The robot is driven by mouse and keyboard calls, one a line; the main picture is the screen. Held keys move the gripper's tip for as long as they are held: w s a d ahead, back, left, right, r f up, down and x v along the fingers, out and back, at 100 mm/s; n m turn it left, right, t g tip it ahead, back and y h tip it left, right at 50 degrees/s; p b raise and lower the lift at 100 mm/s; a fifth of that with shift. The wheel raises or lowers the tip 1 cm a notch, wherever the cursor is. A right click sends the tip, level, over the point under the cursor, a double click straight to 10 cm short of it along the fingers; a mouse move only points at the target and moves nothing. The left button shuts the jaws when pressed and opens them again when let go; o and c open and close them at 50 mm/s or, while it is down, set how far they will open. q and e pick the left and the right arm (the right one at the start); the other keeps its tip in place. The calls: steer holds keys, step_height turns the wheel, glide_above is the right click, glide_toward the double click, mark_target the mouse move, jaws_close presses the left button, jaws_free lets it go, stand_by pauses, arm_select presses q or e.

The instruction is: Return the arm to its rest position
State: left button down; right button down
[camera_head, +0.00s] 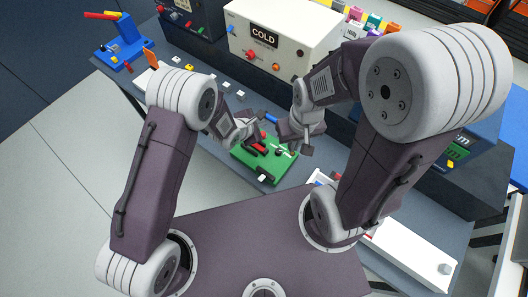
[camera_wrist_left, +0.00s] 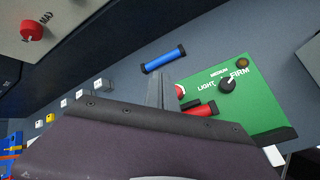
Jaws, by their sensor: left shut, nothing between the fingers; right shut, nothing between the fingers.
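My left gripper (camera_head: 256,121) is shut and empty beside the green panel (camera_head: 264,168) on the bench. In the left wrist view its closed fingers (camera_wrist_left: 160,88) point toward the gap between a blue cylinder (camera_wrist_left: 165,58) and the green panel (camera_wrist_left: 250,105). My right gripper (camera_head: 308,148) is shut and empty, to the right of the left one, close to the green panel. The panel has a dark dial (camera_wrist_left: 227,86) marked LIGHT, MEDIUM and FIRM. A red cylinder (camera_wrist_left: 202,109) lies at the panel's left edge, partly hidden by my gripper body.
A white box marked COLD (camera_head: 285,38) stands behind the grippers, with coloured knobs. A blue stand (camera_head: 120,45) is at the far left end of the bench. Small white blocks lie along the bench. A white tray (camera_head: 415,255) is at the right.

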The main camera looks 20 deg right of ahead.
arm_select(q)
steer(key=shift+f, duration=0.1)
stand_by(0.6)
steer(key=w+a+r+n+t+b, duration=0.2)
steer(key=w+a+r+t+b, duration=0.15)
steer(key=w+a+r, duration=0.35)
steer(key=a+r+y+b, duration=0.3)
steer(key=a+y+b, duration=0.15)
steer(key=a, duration=1.05)
steer(key=s+a+f+m+g+y+b, duration=0.2)
steer(key=s+a+m+g, duration=0.1)
steer(key=s+a+m, duration=0.45)
steer(key=s+f+m+g, duration=0.2)
steer(key=s+m, duration=0.4)
steer(key=s, duration=0.2)
steer(key=s+a+f+m+g, duration=0.1)
steer(key=s+f+m+g, duration=0.2)
steer(key=s+m, duration=0.3)
steer(key=s, duration=0.2)
steer(key=shift+s+g+p, duration=0.35)
steer(key=shift+s+p, duration=0.05)
